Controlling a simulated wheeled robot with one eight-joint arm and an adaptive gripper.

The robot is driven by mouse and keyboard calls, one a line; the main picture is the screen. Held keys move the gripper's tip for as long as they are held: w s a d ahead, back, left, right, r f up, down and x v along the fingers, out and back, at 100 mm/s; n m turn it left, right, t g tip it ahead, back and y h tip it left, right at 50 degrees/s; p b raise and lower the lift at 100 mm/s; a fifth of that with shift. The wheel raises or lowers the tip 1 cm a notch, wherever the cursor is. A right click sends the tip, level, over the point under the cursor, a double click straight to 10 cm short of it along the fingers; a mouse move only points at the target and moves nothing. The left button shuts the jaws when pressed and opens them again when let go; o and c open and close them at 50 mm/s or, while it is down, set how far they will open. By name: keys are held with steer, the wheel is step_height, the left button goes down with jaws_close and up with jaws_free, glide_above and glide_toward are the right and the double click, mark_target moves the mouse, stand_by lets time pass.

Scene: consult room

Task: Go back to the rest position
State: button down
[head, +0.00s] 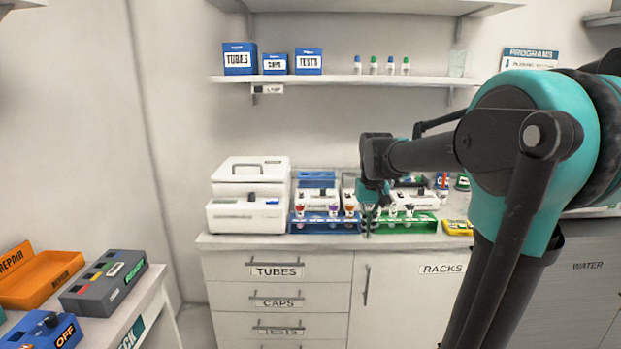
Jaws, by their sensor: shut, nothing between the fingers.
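My gripper (371,216) shows in the head view at the end of my teal and black arm, which reaches in from the right. It is shut and points down over the front of the counter, between a blue rack and a green rack. The blue rack (324,229) holds several capped tubes to its left. The green rack (412,228) holds several tubes to its right. I cannot tell whether the fingers touch either rack.
The counter (276,242) has a white machine (246,215) at left and a yellow item (458,228) at right. A shelf (340,80) with blue boxes hangs above. A side table at left holds an orange tray (45,280) and a grey box (104,284).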

steer(key=s+d+f+t, duration=0.3)
steer(key=s+f, duration=1.5)
steer(key=shift+s+f, duration=0.15)
steer(key=shift+s, duration=0.05)
